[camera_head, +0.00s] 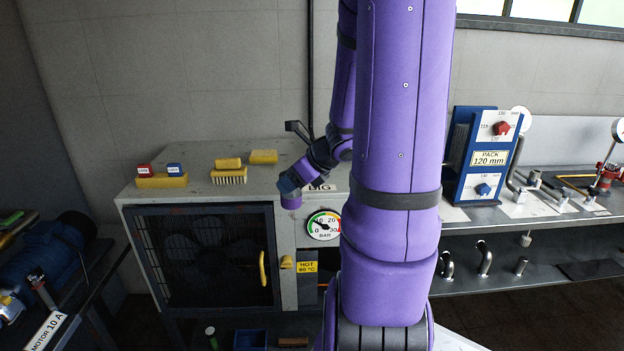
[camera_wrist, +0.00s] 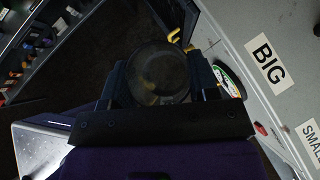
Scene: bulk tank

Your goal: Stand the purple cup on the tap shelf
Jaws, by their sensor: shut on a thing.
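My gripper (camera_head: 289,186) is in front of the upper front edge of the grey cabinet, just left of the pressure gauge. It is shut on the purple cup (camera_head: 291,201), whose purple side shows below the fingers. In the wrist view my gripper (camera_wrist: 160,82) has a dark finger on each side of a round, dark cup mouth (camera_wrist: 158,68). The cup looks roughly upright, held in the air. A yellow tap (camera_head: 287,262) sits on the cabinet front below it, beside a "HOT 90 °C" label. I cannot make out the tap shelf clearly; my arm hides part of that area.
The grey cabinet (camera_head: 160,215) has a mesh door with a yellow handle (camera_head: 262,268). Brushes and sponges (camera_head: 229,176) lie on its top. The gauge (camera_head: 323,225) is close to the gripper's right. A blue bin (camera_head: 250,340) stands low down. A steel bench (camera_head: 540,222) is at right.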

